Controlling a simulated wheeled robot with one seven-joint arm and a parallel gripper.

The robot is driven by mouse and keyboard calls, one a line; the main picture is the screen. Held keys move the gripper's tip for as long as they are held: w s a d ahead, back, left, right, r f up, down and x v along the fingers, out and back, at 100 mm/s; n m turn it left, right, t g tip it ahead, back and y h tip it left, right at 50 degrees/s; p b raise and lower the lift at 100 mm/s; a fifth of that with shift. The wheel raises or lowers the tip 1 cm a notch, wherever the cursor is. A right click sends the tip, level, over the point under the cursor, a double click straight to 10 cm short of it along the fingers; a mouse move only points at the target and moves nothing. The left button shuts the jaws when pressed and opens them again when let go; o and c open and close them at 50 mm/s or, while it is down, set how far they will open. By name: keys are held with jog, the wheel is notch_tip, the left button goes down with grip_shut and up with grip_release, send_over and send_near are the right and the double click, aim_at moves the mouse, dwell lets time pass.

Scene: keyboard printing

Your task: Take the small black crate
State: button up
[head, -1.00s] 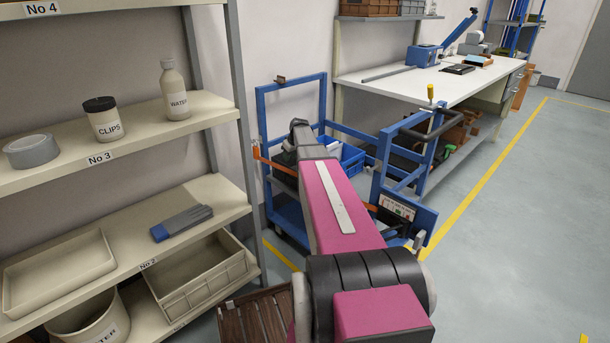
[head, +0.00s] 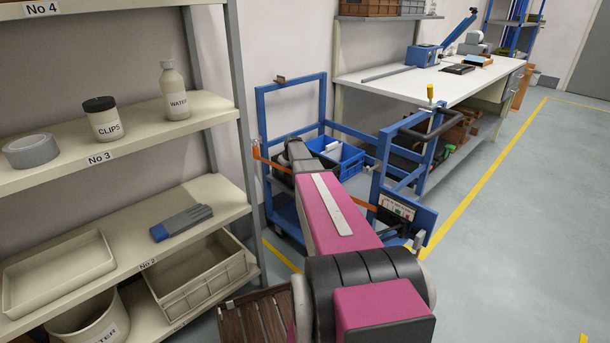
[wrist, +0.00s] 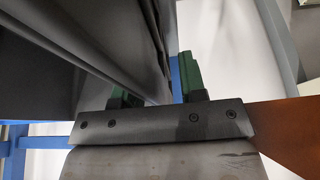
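In the wrist view my gripper (wrist: 157,75) shows two green fingers set apart. A dark grey-black wall (wrist: 95,40), likely the small black crate, fills the upper left very close to the camera. Its lower edge runs down between the fingers, overlapping the left one. A strip of blue shows between this edge and the right finger, so I see no grip on both sides. In the head view my arm reaches into the blue trolley (head: 291,85) and hides the gripper. I cannot clearly make out the black crate there.
A blue crate (head: 352,160) with a white item stands in the trolley, just right of my wrist. A beige shelf (head: 160,145) stands left; a white workbench (head: 400,85) is behind. Floor at right is clear.

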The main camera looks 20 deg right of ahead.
grip_shut()
jog(key=shift+r, duration=0.1)
jog(key=shift+r, duration=0.25)
jog(key=s+a+r, duration=0.6)
jog(key=a+r, duration=0.4)
jog(key=shift+r, duration=0.2)
jog(key=shift+a, duration=0.1)
